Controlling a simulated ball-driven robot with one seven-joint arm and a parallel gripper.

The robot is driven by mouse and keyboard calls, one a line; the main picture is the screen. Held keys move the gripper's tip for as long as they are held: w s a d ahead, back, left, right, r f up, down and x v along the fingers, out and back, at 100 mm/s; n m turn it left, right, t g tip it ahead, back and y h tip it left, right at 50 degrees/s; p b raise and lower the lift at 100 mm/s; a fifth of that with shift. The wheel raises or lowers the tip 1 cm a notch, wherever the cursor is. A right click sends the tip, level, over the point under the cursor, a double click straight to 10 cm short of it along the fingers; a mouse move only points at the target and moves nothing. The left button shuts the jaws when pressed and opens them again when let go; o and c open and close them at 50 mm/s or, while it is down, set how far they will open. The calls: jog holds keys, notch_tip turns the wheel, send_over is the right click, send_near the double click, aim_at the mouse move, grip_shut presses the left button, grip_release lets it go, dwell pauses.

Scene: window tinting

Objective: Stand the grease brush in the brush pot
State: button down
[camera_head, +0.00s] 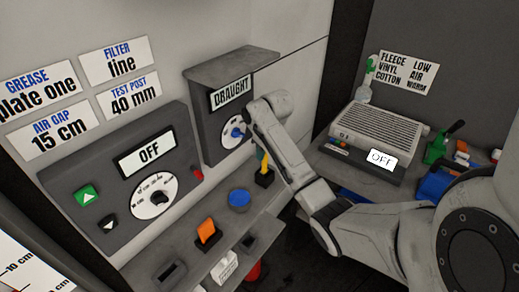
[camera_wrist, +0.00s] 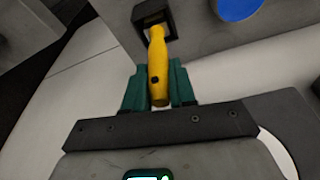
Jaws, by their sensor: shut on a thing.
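The grease brush (camera_wrist: 158,65) has a yellow handle, and my gripper (camera_wrist: 160,90) is shut on it between two teal fingers. The far end of the brush goes into the opening of a small black square pot (camera_wrist: 143,21), which I take as the brush pot. The brush end inside the pot is hidden. In the head view the yellow brush (camera_head: 264,162) stands roughly upright at the black pot (camera_head: 264,179), just left of my forearm. My gripper is mostly hidden there by my arm. I cannot tell how deep the brush sits.
A blue round item (camera_head: 239,198) and an orange item in a black holder (camera_head: 207,232) are on the same grey ledge. The draught box (camera_head: 229,115) is on the wall above. A grey ribbed heater (camera_head: 375,135) reading OFF stands on the right bench.

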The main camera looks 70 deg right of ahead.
jog(key=shift+s+r, duration=0.1)
jog(key=c, duration=0.9)
grip_release()
jog(key=v, duration=1.2)
jog(key=shift+a, duration=0.1)
